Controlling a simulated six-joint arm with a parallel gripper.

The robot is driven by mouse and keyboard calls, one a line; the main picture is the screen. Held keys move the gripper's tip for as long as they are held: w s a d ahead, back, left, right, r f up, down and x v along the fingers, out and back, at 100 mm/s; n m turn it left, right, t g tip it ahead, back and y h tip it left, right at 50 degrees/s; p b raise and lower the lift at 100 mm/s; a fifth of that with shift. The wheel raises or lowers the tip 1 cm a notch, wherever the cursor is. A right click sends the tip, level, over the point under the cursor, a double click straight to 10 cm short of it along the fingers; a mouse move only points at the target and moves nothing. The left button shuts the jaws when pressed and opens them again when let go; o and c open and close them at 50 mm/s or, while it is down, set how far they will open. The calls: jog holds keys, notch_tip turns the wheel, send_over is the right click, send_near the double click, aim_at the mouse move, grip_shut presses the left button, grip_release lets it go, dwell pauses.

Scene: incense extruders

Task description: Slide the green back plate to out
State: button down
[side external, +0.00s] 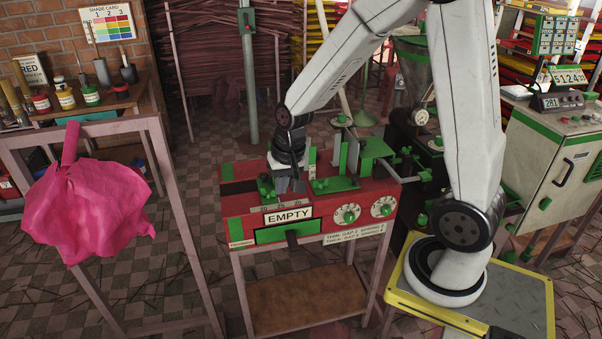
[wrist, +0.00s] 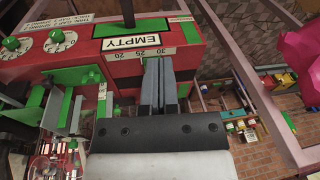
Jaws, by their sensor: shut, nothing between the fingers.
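A red machine (side external: 310,213) with green fittings stands on a wooden-shelved stand. I cannot tell for certain which is the back plate. Green plates (wrist: 60,107) also show at the left of the wrist view. My gripper (side external: 291,186) points down over the left part of the machine top, near a green block (side external: 266,187) and the 20-25-30 scale. Its fingers (wrist: 158,62) are together and empty in the wrist view.
The machine front has an EMPTY sign (side external: 289,216), a green panel (side external: 288,232) with a dark handle, and two dials (side external: 346,214). A pink cloth-like lump (side external: 85,205) is at the left.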

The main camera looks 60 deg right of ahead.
jog(key=w+d+f+m+y, duration=0.1)
jog(key=w+d+m, duration=0.2)
jog(key=d+m, duration=0.3)
jog(key=w+d+f+m+y, duration=0.1)
jog(key=w+d+m, duration=0.3)
jog(key=d+m, duration=0.3)
jog(key=w+d+f+m+t, duration=0.1)
jog(key=w+d+m, duration=0.3)
jog(key=d, duration=0.5)
jog(key=shift+w+d+f+m+y, duration=0.2)
jog(key=shift+d+f+m+y, duration=0.3)
jog(key=shift+m, duration=0.7)
jog(key=shift+a+f, duration=0.15)
jog(key=shift+a, duration=0.05)
jog(key=shift+x, duration=4.95)
jog(key=shift+w+d, duration=0.1)
jog(key=shift+d, duration=0.05)
jog(key=w+a, duration=0.8)
